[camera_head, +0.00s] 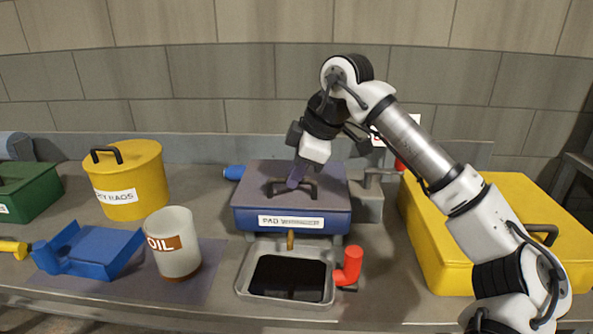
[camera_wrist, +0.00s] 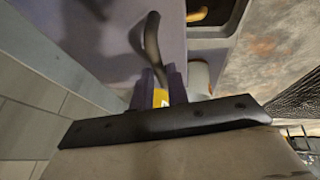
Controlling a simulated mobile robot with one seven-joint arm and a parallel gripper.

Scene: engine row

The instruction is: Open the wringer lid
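The wringer is a blue box with a "PAD" label (camera_head: 291,222) on its front, in the middle of the bench. Its flat purple-grey lid (camera_head: 257,177) is down and level. A dark arched handle (camera_head: 277,185) stands on the lid and also shows in the wrist view (camera_wrist: 151,40). My gripper (camera_head: 294,184) reaches down from above at this handle. In the wrist view its two purple fingers (camera_wrist: 161,76) are a little apart, with the handle's near end at the tips. A yellow patch shows between them. Whether they grip the handle is unclear.
A metal tray (camera_head: 240,284) with dark content and a red-handled valve (camera_head: 349,264) stand in front. An "OIL" beaker (camera_head: 174,257), blue dustpan (camera_head: 96,250) and yellow rag bin (camera_head: 140,181) stand left. A large yellow box (camera_head: 440,266) stands right, under my arm.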

